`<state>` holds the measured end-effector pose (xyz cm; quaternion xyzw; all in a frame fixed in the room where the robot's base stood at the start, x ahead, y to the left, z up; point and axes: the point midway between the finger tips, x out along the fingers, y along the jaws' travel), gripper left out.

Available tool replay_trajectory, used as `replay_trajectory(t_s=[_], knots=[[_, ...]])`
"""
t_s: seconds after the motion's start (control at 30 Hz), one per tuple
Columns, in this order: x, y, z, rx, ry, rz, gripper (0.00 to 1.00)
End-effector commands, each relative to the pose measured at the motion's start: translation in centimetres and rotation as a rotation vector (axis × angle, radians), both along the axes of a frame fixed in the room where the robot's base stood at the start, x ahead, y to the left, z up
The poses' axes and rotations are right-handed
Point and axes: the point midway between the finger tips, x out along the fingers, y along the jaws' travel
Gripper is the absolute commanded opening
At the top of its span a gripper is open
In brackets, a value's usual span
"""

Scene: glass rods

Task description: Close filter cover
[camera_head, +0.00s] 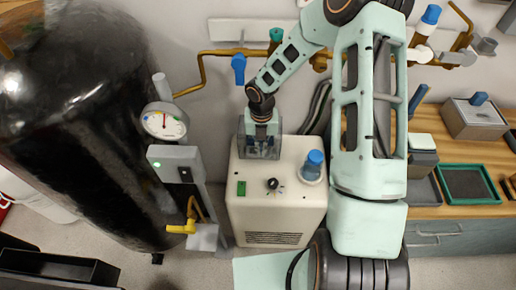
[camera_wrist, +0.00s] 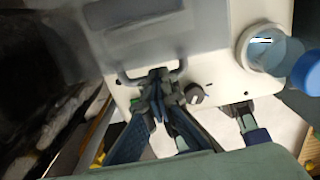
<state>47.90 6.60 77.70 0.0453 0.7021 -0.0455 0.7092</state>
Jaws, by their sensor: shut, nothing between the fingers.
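The filter cover is a clear, greyish lid (camera_head: 246,148) at the top of the cream machine (camera_head: 278,205). In the wrist view the cover (camera_wrist: 150,38) fills the upper middle, with a thin loop handle (camera_wrist: 124,77) along its near edge. My gripper (camera_head: 262,118) is over the cover in the head view. In the wrist view my gripper (camera_wrist: 160,78) is shut and empty, its fingertips overlapping the handle. I cannot tell whether they touch it. How far the cover is open is unclear, as my gripper and wrist hide part of it.
A blue-capped clear vessel (camera_head: 312,168) stands on the machine, right of the cover, near a black knob (camera_head: 272,184). A black tank (camera_head: 85,120) and grey gauge post (camera_head: 178,165) stand left. A wooden bench (camera_head: 450,150) is at right. Pipes run along the wall behind.

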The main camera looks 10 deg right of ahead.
Motion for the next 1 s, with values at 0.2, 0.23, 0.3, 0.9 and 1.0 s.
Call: replay_trajectory(t_s=[0.2, 0.23, 0.3, 0.9, 1.0], knots=[[-0.43, 0.06, -0.74, 0.003, 0.01, 0.007, 0.0], [-0.44, 0.06, -0.74, 0.003, 0.01, 0.007, 0.0], [-0.45, 0.08, -0.75, 0.004, 0.011, 0.007, 0.0], [-0.41, 0.05, -0.57, 0.002, 0.01, 0.005, 0.53], [-0.33, 0.06, -0.46, 0.002, 0.009, 0.005, 0.64]])
